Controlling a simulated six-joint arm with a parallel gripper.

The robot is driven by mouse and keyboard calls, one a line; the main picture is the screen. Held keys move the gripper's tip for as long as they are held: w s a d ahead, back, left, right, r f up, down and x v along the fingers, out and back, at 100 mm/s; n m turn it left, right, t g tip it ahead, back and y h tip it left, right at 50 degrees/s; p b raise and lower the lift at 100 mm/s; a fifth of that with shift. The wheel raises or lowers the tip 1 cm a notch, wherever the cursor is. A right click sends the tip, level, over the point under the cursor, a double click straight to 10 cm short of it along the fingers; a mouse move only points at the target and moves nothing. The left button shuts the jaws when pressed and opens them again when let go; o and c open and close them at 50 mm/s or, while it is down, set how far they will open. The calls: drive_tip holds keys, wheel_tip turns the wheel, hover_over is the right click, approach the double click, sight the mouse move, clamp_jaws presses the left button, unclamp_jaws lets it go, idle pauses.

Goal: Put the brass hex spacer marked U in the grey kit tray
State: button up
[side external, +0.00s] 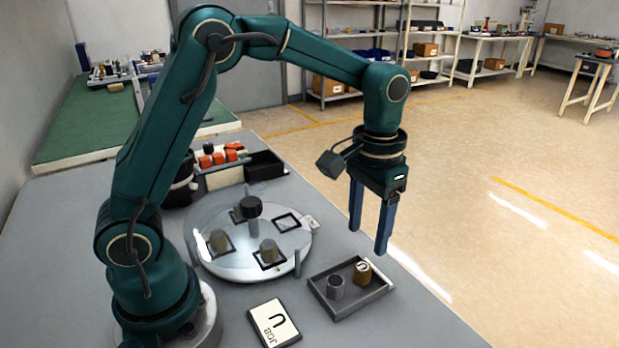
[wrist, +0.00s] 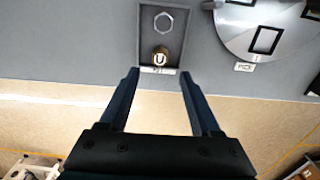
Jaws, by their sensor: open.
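The brass hex spacer marked U (side external: 362,272) stands upright in the grey kit tray (side external: 322,301), towards the tray's right end. It also shows in the wrist view (wrist: 160,57), its U facing up, near the tray's labelled end. My gripper (side external: 370,233) is open and empty, above and beyond the tray. In the wrist view its fingertips (wrist: 159,72) point towards the spacer, with nothing between them.
A round metal dial plate (side external: 285,245) with black square frames stands left of the tray; some frames hold hex parts and one is empty. A card reading JOB U (side external: 273,323) lies in front. Orange-capped items and a black bin (side external: 265,166) stand behind.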

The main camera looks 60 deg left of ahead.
drive_tip(key=s+a+r+t, duration=0.1)
drive_tip(key=s+r+t, duration=0.2)
drive_tip(key=s+r, duration=0.45)
drive_tip(key=s+a+f+t, duration=0.1)
drive_tip(key=s+t, duration=0.1)
drive_tip(key=s, duration=0.5)
drive_tip(key=shift+a+f+t, duration=0.25)
drive_tip(key=shift+f+t, duration=0.05)
